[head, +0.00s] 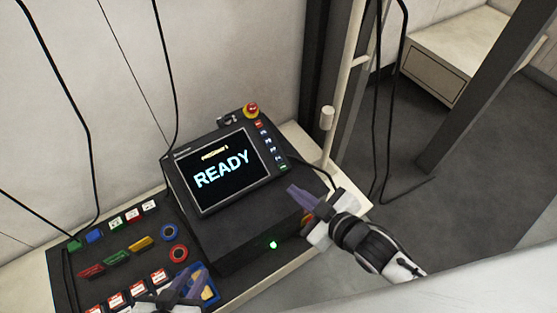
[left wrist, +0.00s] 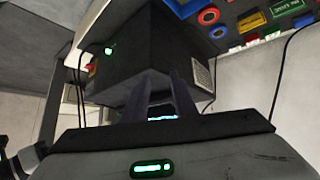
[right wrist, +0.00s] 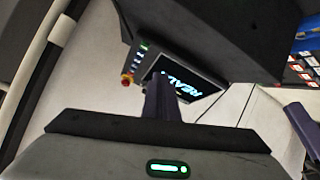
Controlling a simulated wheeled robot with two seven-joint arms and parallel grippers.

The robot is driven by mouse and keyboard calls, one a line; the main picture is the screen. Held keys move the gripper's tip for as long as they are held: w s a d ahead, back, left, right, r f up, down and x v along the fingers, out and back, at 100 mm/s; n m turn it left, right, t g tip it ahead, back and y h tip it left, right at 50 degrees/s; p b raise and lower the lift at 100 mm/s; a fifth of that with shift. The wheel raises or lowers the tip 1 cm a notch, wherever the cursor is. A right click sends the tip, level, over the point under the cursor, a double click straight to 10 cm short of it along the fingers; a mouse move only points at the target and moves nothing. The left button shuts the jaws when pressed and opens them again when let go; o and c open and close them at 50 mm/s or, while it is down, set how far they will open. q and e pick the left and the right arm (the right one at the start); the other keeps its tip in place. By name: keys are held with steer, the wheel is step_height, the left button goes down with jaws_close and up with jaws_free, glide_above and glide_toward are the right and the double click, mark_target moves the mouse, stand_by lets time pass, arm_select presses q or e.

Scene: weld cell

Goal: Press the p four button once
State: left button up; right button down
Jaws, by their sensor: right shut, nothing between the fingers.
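The black control console (head: 235,235) has a screen (head: 222,170) reading READY. A column of small keys (head: 267,144) runs along the screen's right side, with red at the top, blue-and-white ones between and green at the bottom. Their labels are too small to read, so I cannot tell which is p four. My right gripper (head: 291,188) is shut and empty, beside the console's right side, apart from the keys. The screen and key column (right wrist: 143,47) also show in the right wrist view, past the shut fingers. My left gripper (head: 192,274) is open and empty over the lower button panel.
A red emergency knob (head: 251,110) stands above the keys. A green light (head: 273,245) glows on the console front. Cables hang at the left; a pale post (head: 343,90) stands behind right.

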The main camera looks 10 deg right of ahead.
mark_target(278, 159)
arm_select(q)
steer(key=shift+w+d+f+b, duration=0.25)
steer(key=shift+f+b, duration=0.05)
steer(key=shift+b, duration=0.35)
arm_select(e)
steer(key=w+d+r+n+t+y, duration=0.1)
steer(key=w+r+n+y, duration=0.1)
steer(key=w+r+n, duration=0.3)
steer(key=w+n, duration=0.2)
steer(key=w, duration=0.2)
steer(key=shift+d, duration=0.1)
